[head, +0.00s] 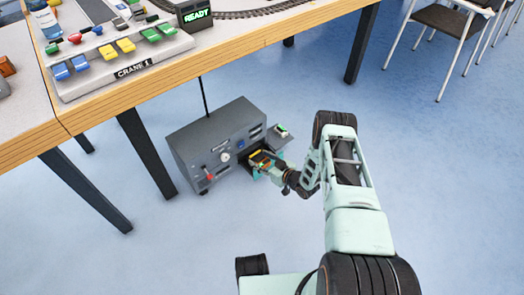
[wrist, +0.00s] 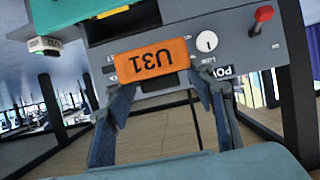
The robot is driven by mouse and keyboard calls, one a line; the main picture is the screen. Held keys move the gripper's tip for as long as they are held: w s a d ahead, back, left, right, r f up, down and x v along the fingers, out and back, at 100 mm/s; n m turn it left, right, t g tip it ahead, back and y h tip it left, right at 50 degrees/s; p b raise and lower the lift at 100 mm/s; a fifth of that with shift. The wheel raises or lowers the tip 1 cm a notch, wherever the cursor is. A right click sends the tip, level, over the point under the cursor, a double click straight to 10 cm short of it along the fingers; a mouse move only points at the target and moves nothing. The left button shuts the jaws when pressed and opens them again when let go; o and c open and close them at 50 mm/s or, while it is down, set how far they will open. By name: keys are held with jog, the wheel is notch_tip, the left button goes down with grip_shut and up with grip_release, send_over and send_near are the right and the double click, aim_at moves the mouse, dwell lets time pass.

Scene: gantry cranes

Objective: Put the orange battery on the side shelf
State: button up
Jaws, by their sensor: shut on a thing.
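The orange battery (wrist: 153,65), marked U31, is between the fingers of my gripper (wrist: 165,92) in the wrist view, which shuts on it. It is in front of the grey unit's face, close to a dark slot (wrist: 125,24) with a yellow strip. In the head view my gripper (head: 266,163) is at the right face of the grey unit (head: 212,145), and the battery is small and partly hidden there. The side shelf (head: 284,138) juts out from the unit beyond my gripper, with a small green and pale item (head: 281,130) on it.
The unit stands on the blue floor beneath a wooden table (head: 220,52) with a crane control panel (head: 120,62). Dark table legs (head: 148,155) stand to its left. A red lever (wrist: 263,14) and a white dial (wrist: 206,41) are on its face. Open floor lies to the right.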

jog(key=shift+r, duration=0.1)
jog(key=w+d+r+m+t+h, duration=0.1)
jog(key=w+d+r, duration=0.15)
jog(key=r, duration=0.75)
jog(key=w+d+r+m+h, duration=0.2)
jog(key=w+r, duration=0.2)
jog(key=r, duration=0.5)
jog(key=w+d+r+m+t+h, duration=0.1)
jog(key=w+d+r, duration=0.15)
jog(key=r, duration=0.75)
jog(key=s+d+r+m+h, duration=0.1)
jog(key=s+r+m+h, duration=0.1)
jog(key=s+r, duration=0.65)
jog(key=s+d+r+m+h, duration=0.15)
jog(key=s+r, duration=0.25)
jog(key=r, duration=1)
notch_tip(320, 180, up, 36)
jog(key=p, duration=3.6)
jog(key=shift+w+a+t+p, duration=0.15)
jog(key=shift+a+t+p, duration=0.15)
jog(key=shift+a, duration=0.1)
jog(key=shift+a+f, duration=0.1)
